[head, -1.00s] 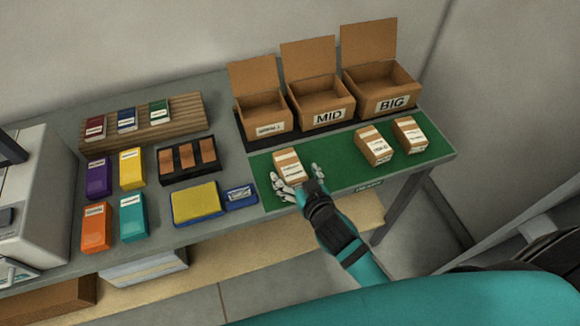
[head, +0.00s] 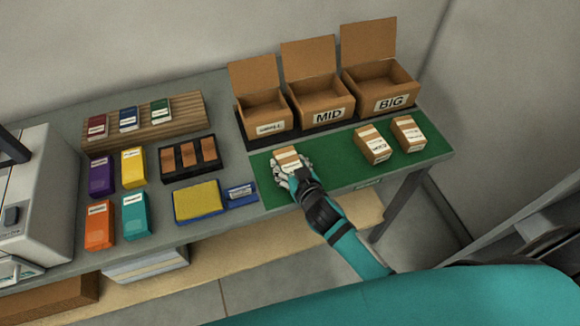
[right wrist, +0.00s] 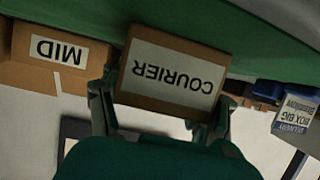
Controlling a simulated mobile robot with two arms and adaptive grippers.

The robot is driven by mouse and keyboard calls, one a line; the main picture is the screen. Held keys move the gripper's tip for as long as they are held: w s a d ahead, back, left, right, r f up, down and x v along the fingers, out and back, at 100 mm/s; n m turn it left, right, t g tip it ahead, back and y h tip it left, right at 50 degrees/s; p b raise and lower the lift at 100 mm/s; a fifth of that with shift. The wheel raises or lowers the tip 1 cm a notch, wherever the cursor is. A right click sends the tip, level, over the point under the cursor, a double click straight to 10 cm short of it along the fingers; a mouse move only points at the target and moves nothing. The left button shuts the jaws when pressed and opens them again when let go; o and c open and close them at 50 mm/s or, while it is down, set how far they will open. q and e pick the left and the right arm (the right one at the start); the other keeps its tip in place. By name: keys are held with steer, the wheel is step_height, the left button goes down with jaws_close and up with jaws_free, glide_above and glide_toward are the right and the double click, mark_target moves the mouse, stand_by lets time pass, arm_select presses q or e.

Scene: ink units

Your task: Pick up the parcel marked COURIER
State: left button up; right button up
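The COURIER parcel (head: 287,158) is a small brown box with a white label, at the left part of the green mat (head: 335,180). In the right wrist view the parcel (right wrist: 172,75) shows its COURIER label upside down. My right gripper (head: 292,168) is closed around it, one finger against each side. In the right wrist view the fingers of this gripper (right wrist: 165,112) press at the parcel's two side edges. The hand hides its lower front in the head view. I cannot tell whether it is off the mat. My left gripper is not in view.
Two more parcels stand on the mat, a middle one (head: 373,144) and a right one (head: 408,134). Behind are three open cartons, including MID (head: 328,115) and BIG (head: 392,102). A blue-edged yellow pad (head: 197,202) and coloured ink boxes lie left.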

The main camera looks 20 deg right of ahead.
steer(key=shift+f, duration=0.1)
steer(key=c, duration=0.5)
steer(key=shift+o, duration=0.2)
